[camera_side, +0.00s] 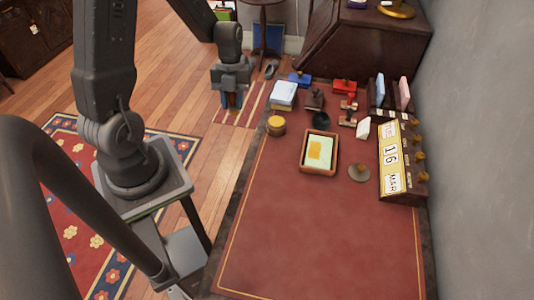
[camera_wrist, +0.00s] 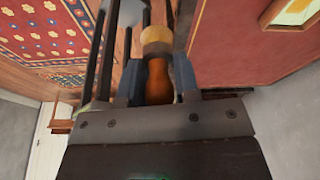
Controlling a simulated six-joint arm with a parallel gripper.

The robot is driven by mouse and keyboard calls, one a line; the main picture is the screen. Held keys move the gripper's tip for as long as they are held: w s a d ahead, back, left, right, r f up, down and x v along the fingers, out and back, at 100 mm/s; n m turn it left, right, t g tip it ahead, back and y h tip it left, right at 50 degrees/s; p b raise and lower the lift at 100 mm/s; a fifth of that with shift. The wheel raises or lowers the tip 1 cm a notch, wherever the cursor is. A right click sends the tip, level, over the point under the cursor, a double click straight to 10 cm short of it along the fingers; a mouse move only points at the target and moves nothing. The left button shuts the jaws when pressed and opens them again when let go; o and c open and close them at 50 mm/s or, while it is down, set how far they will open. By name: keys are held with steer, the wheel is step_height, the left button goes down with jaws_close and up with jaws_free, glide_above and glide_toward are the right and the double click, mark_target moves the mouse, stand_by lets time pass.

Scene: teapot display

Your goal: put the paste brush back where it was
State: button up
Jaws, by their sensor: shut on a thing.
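My gripper (camera_side: 231,101) is shut and hangs left of the desk's far left corner, over the floor in the side view. In the wrist view its blue-grey fingers (camera_wrist: 158,82) close on the paste brush (camera_wrist: 159,88), seen as an orange-brown rounded handle with a paler tan round part beyond it. In the side view only a small brown bit of it shows between the fingers. A round yellow pot (camera_side: 277,126) stands upright near the desk's left edge, apart from my gripper.
The red desk top (camera_side: 320,235) is clear in front. A wooden tray (camera_side: 304,165) holds green and yellow sheets.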

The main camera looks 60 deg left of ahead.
steer(key=w+d+f, duration=0.1)
steer(key=d+f, duration=0.1)
steer(key=d, duration=0.1)
steer(key=w+d+f, duration=0.2)
steer(key=d, duration=0.1)
steer(key=w+d+f, duration=0.1)
steer(key=d+f, duration=0.2)
steer(key=shift+w+d, duration=0.25)
steer(key=shift+d, duration=0.1)
steer(key=shift+f, duration=2)
steer(key=o, duration=0.9)
steer(key=shift+f, duration=0.1)
